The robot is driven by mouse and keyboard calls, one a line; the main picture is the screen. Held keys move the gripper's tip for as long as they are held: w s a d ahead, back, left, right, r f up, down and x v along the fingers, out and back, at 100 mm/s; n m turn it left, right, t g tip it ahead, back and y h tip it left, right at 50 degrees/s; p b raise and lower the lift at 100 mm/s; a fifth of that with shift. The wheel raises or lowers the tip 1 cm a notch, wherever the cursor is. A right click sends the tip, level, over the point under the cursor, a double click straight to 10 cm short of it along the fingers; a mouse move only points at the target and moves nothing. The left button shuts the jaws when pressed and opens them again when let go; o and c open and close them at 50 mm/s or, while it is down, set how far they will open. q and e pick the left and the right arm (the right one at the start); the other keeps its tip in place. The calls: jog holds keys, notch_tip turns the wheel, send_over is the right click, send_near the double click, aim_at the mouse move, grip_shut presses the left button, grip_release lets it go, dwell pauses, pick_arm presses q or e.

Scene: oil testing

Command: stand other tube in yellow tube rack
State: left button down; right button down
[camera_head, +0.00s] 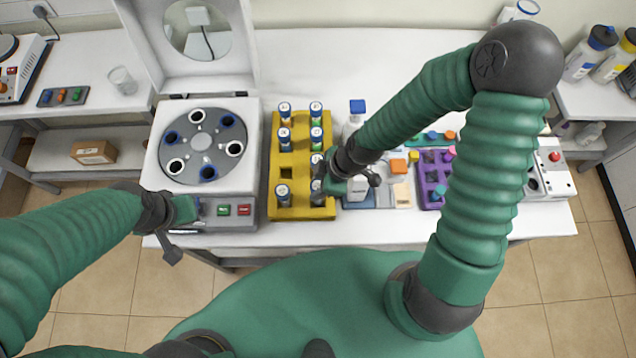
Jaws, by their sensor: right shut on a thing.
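The yellow tube rack (299,157) stands on the table near the middle of the view, with several capped tubes upright in it. At least one slot in its left column is empty. One tube (283,195) stands alone in the front left of the rack. My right gripper (319,186) is over the rack's front right part, shut on a tube (317,197) that looks upright there. The gripper partly hides it, so I cannot tell how deep it sits. My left gripper (188,210) is at the centrifuge's front panel, its fingers too small to read.
The open centrifuge (202,143) stands left of the rack, with white and blue ringed holes in its rotor. Bottles, a purple rack (432,190) and a device with a red button (550,170) stand to the right. The table's front edge is close.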

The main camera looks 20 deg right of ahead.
jog(key=shift+f+b, duration=0.95)
jog(key=shift+f, duration=0.35)
dwell(0.4)
jog(key=c, duration=0.9)
grip_release()
jog(key=shift+o, duration=0.2)
jog(key=p+v, duration=0.6)
jog(key=v, duration=1.1)
jog(key=shift+f, duration=0.15)
